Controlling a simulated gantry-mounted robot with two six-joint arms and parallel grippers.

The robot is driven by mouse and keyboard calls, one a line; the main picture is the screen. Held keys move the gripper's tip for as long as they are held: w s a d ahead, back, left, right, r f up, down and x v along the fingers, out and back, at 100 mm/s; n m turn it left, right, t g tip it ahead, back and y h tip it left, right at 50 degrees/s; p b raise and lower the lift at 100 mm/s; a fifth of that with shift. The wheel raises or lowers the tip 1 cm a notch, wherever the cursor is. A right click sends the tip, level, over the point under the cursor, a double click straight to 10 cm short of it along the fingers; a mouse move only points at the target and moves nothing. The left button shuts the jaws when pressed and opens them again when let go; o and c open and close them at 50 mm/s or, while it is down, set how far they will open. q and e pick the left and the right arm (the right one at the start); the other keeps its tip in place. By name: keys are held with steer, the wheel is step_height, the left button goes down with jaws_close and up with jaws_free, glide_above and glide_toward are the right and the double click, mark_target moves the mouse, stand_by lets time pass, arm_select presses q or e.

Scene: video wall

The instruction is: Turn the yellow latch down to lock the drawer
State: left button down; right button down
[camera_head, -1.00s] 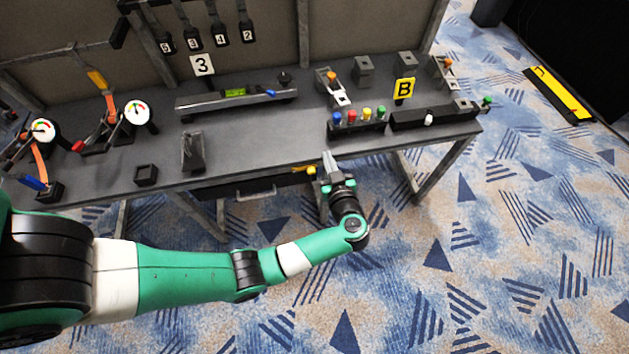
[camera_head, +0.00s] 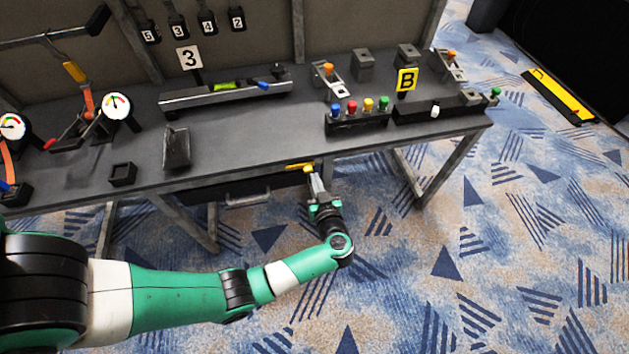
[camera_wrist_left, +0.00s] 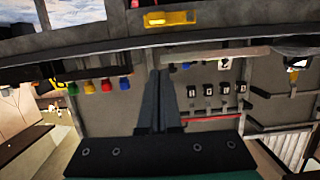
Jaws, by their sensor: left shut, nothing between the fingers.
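The yellow latch (camera_head: 297,166) is a small bar lying roughly level under the table's front edge, at the right end of the drawer (camera_head: 270,187). The dark drawer has a grey handle (camera_head: 247,200) and looks closed. My left gripper (camera_head: 310,173) is shut and empty, its fingertips close to the latch's right end. I cannot tell whether they touch it. In the left wrist view the shut fingers (camera_wrist_left: 162,75) point up the picture, and the latch (camera_wrist_left: 172,18) shows beyond them near the top. My right gripper is not in view.
The grey table (camera_head: 240,140) carries a row of coloured knobs (camera_head: 358,113), a B sign (camera_head: 406,80), gauges (camera_head: 117,106) and a rail (camera_head: 225,92). A table leg (camera_head: 411,180) stands right of the gripper. The carpet in front is clear.

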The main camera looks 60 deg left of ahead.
arm_select(q)
steer(key=b, duration=0.4)
glide_above(310, 171)
steer(key=d, duration=0.2)
step_height(310, 171, down, 2)
steer(key=f, duration=0.1)
steer(key=b, duration=0.1)
steer(key=f, duration=0.1)
steer(key=f+b, duration=0.1)
steer(key=shift+s+a+b, duration=0.3)
steer(key=shift+s+a, duration=0.05)
steer(key=shift+s+d+f+b, duration=0.1)
steer(key=shift+d+f+b, duration=0.05)
steer(key=shift+f+b, duration=0.35)
